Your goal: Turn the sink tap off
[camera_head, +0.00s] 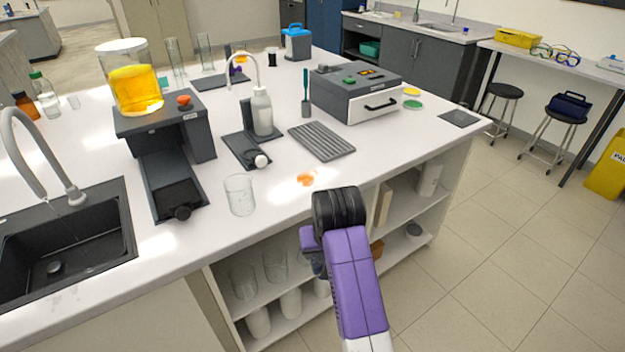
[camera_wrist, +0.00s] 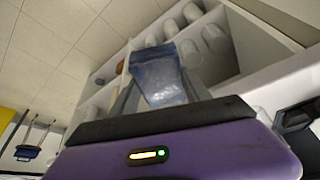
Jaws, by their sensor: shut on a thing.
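The sink tap (camera_head: 38,150) is a pale grey gooseneck at the left of the white bench. It rises beside the black sink (camera_head: 75,238). Faint thin streaks show below its spout, but I cannot tell for certain whether water runs. I cannot make out the tap's handle setting. My gripper (camera_wrist: 158,78) is far to the right of the tap, low beside the bench front and shelves. It is shut on a translucent blue object (camera_wrist: 160,82), seen between the fingers in the wrist view. In the head view my arm mostly hides the gripper.
A black rig with a yellow-filled vessel (camera_head: 136,90) stands between the sink and the beaker. Open shelves (camera_head: 285,275) with jars lie under the bench.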

